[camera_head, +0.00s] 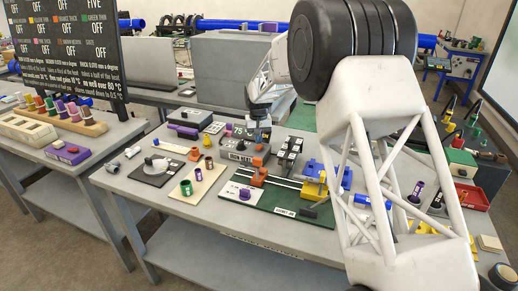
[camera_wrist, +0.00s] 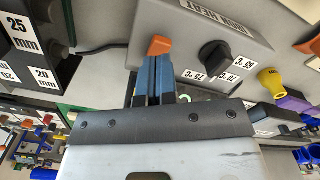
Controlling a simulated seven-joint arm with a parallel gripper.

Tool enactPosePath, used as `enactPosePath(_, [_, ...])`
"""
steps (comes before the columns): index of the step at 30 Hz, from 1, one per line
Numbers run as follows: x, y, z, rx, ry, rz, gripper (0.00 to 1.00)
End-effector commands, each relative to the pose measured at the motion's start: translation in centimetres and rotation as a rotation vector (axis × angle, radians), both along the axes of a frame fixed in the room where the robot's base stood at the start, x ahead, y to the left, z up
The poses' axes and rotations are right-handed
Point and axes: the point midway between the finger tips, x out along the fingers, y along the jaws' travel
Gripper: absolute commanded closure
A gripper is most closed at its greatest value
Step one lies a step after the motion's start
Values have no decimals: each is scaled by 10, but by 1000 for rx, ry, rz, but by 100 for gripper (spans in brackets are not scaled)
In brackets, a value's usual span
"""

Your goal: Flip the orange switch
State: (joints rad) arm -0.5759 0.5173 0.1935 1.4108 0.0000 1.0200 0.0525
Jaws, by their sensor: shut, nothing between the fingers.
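The orange switch (camera_wrist: 158,46) shows in the wrist view on the face of a grey control box (camera_wrist: 205,30). My gripper (camera_wrist: 153,66) is shut and empty, its narrow blue fingers pointing at the switch. The fingertips overlap the switch's lower edge in this view; I cannot tell whether they touch it. In the head view my gripper (camera_head: 257,126) is over the control box (camera_head: 236,147) with its lit display, and hides part of it.
A black dial (camera_wrist: 214,54) with number labels is right of the switch in the wrist view, then a yellow-topped piece (camera_wrist: 270,78). In the head view a green board (camera_head: 285,213) with a rail and clamps is in front. A grey cabinet (camera_head: 235,70) stands behind.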

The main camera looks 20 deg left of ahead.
Motion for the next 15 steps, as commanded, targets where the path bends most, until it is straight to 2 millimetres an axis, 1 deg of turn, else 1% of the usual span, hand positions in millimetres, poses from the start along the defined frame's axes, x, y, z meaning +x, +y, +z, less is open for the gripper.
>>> enactPosePath(15, [0,0,-4,0,0,0,100])
